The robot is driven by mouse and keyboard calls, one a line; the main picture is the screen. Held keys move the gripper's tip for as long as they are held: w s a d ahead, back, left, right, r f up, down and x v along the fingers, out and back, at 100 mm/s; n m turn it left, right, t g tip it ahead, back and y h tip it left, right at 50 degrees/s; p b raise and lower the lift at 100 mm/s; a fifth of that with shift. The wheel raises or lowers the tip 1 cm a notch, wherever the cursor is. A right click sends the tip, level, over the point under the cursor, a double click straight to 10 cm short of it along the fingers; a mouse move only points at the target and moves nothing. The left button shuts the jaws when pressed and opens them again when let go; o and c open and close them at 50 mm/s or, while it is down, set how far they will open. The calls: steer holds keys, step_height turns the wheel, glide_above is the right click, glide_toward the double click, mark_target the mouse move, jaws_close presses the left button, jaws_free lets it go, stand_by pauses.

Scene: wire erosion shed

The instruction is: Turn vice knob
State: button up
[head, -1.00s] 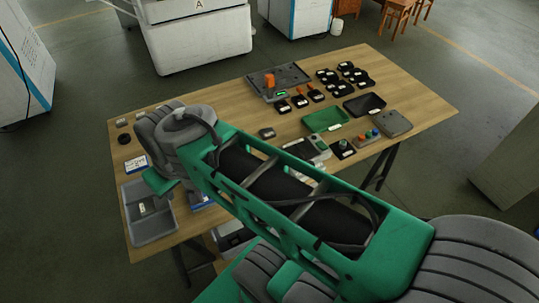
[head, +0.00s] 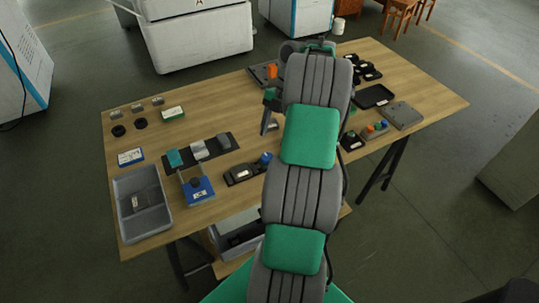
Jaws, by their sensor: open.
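A black fixture (head: 241,174) with a white label lies at the table's middle front. A blue knob (head: 265,158) stands at its right end, close to my arm. I cannot tell for certain which of the two is the vice. My gripper (head: 266,122) is open and points down beyond the blue knob, apart from it. My own arm hides part of the gripper. No held object shows.
A grey bin (head: 122,205) stands at the table's left front corner. A dark mat (head: 231,150) with small blocks lies behind the fixture. A dark tray (head: 388,92) and a grey plate (head: 412,115) are on the right.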

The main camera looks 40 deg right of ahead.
mark_target(268, 156)
steer(key=b+x, duration=0.2)
steer(key=x, duration=0.5)
steer(key=shift+a+b, duration=0.1)
steer(key=shift+b, duration=0.3)
jaws_close()
